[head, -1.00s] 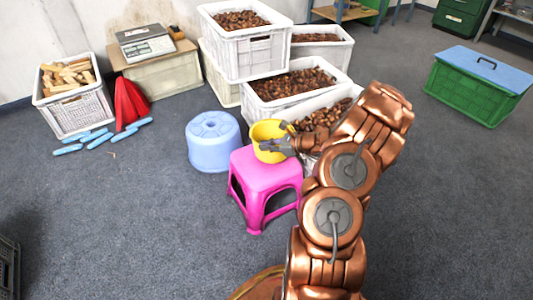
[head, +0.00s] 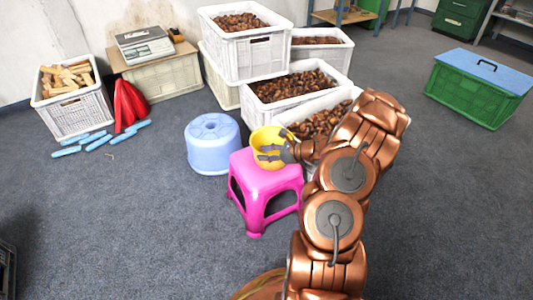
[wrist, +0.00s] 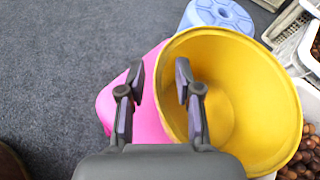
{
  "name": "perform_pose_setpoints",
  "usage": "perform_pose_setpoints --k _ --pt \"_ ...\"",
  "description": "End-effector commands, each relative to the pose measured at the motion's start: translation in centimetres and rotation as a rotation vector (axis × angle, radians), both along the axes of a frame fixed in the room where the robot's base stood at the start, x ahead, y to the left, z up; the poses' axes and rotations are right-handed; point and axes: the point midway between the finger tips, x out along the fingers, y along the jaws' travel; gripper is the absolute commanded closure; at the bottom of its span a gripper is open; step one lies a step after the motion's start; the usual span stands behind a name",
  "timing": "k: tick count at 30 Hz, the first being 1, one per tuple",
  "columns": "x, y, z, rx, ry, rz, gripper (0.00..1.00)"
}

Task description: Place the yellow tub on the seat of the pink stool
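The yellow tub (head: 267,136) stands upright on the back part of the pink stool's seat (head: 250,175) in the head view. In the wrist view the tub (wrist: 250,90) gapes toward the camera and covers much of the pink seat (wrist: 110,108). It looks empty. My gripper (head: 268,154) is at the tub's near side. In the wrist view my gripper (wrist: 161,83) is open, with one finger inside the tub and the other outside. The rim passes between them with gaps. The tub's base is partly hidden by my gripper.
A blue stool (head: 213,145) stands just behind the pink one on the left. White crates of chestnuts (head: 320,122) stand close behind and right of the tub. A green crate with a blue lid (head: 480,85) is far right.

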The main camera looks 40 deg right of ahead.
Motion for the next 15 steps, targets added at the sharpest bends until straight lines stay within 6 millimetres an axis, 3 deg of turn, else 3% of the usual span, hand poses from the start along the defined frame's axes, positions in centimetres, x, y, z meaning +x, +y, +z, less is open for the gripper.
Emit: perform_pose_setpoints --k 7,15 --pt "-1.2 -0.8 0.8 -0.001 -0.001 -0.003 0.66" --pt "-5.2 -3.0 2.9 0.001 -0.001 -0.002 0.66"
